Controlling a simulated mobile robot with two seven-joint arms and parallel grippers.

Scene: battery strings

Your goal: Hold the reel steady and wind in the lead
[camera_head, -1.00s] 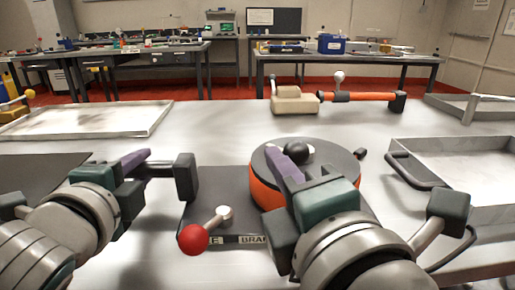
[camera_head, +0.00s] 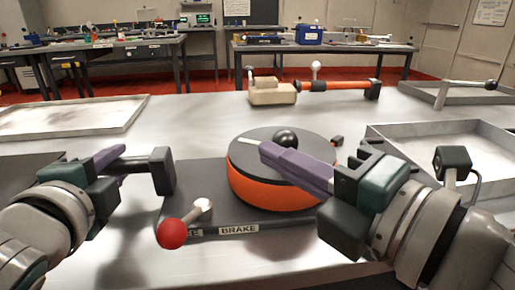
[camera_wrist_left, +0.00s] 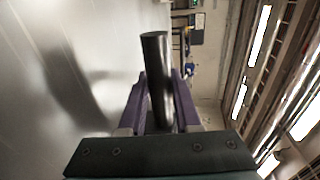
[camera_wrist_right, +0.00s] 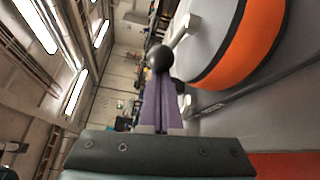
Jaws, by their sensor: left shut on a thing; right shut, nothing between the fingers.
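The reel (camera_head: 270,190) is a low orange drum with a dark top on a dark base plate (camera_head: 175,190). A black ball knob (camera_head: 285,137) stands on its top and also shows in the right wrist view (camera_wrist_right: 160,58). My right gripper (camera_head: 268,152) is shut and empty. Its purple fingertips lie close to the knob; I cannot tell whether they touch. My left gripper (camera_head: 118,155) is shut on a dark bar (camera_wrist_left: 154,75) at the left of the base plate. A brake lever (camera_head: 172,232) with a red ball stands at the plate's front left. I cannot make out the lead.
A metal tray (camera_head: 440,133) stands at the right and another flat tray (camera_head: 80,115) at the back left. A beige device with an orange-handled part (camera_head: 335,85) lies behind the reel.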

